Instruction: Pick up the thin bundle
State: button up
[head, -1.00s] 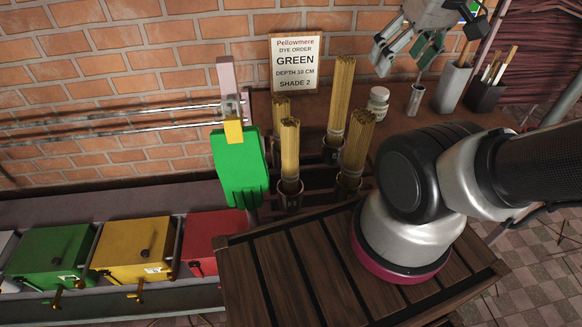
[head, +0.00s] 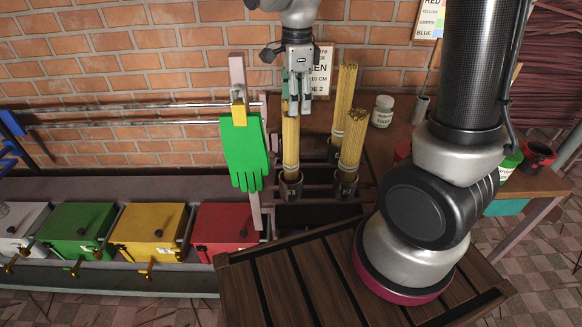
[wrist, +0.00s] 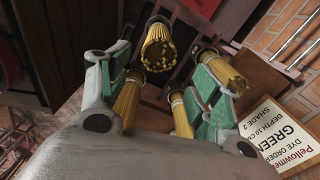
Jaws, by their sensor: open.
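Several tan stick bundles stand upright in dark cups in a rack. In the head view these are the front-left bundle (head: 291,150), the taller back-right bundle (head: 342,98) and the thicker front-right bundle (head: 354,138); the back-left one is mostly hidden by my gripper. The front-left bundle looks slender there, but I cannot tell for certain which is thinnest. My gripper (head: 297,108) hangs over the left bundles, pointing down, open and empty. In the wrist view the green-padded fingers (wrist: 160,88) are spread, with bundle tops (wrist: 158,48) showing between and beyond them.
A green glove (head: 244,152) hangs on a post left of the rack. Wooden slats (head: 290,285) lie in front. A white jar (head: 382,111) stands right of the bundles. Green, yellow and red boxes (head: 226,226) line the left. An order sign (wrist: 276,138) stands behind the rack.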

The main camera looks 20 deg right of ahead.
aim_at(291, 129)
jog(key=shift+m, duration=0.5)
jog(key=f, duration=0.2)
jog(key=a+f, duration=0.1)
jog(key=f, duration=0.4)
jog(key=shift+s+a+f, duration=0.15)
jog(key=shift+s+f, duration=0.05)
jog(key=shift+f, duration=0.7)
grip_shut()
notch_tip(291, 129, up, 21)
